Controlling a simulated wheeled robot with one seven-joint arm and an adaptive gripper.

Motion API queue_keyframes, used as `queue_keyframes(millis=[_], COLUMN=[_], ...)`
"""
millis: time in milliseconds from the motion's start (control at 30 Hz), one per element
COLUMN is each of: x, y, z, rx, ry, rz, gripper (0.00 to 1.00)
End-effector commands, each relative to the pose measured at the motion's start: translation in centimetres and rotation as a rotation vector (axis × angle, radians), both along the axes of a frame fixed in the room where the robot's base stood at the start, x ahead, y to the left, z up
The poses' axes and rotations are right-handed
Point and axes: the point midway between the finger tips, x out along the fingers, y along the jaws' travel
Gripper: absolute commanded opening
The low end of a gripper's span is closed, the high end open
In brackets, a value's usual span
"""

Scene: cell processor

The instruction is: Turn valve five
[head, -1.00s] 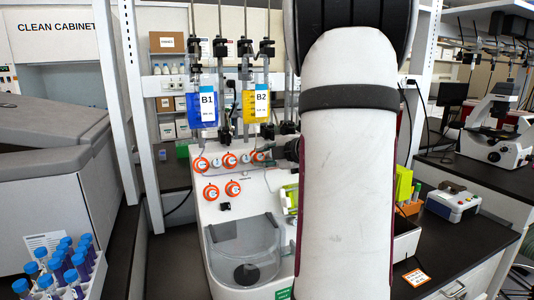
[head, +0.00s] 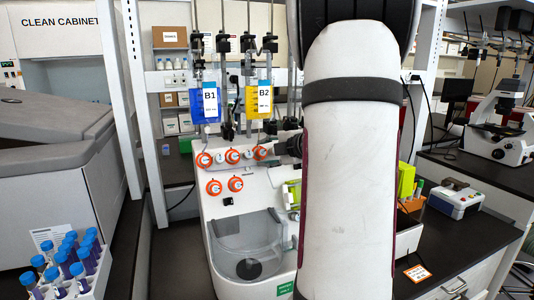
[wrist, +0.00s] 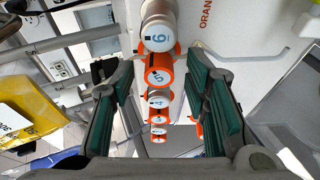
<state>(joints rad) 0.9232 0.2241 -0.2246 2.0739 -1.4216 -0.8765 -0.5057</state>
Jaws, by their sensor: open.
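Valve five (wrist: 160,77) is an orange knob with a white face marked 5, in the upper middle of the wrist view. My gripper (wrist: 153,70) is open and empty. Its green-padded fingers stand on either side of the valve in the picture, with visible gaps. I cannot tell whether the fingertips reach its depth. Valve six (wrist: 159,38), white-faced, is just above it, and valve four (wrist: 158,99) is just below. In the head view my arm hides most of the gripper; orange valves (head: 232,156) show to its left, their numbers too small to read.
The white cell processor (head: 225,225) carries the valves, with a clear round-bottomed basin below. A blue bag B1 (head: 204,108) and a yellow bag B2 (head: 258,104) hang above. A rack of blue-capped tubes (head: 90,285) is at lower left. A microscope (head: 497,125) stands at right.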

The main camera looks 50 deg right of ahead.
Motion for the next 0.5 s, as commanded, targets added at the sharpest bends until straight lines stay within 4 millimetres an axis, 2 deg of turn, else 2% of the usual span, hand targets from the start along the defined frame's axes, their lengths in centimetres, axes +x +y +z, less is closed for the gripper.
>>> queue_keyframes(millis=[167, 500], x=[-1.3, -7.4], y=[0.2, 1.5], z=[0.6, 3.1], rx=[-0.002, -0.002], ry=[-0.001, -0.001], rz=[-0.002, -0.003], gripper=[0.42, 0.42])
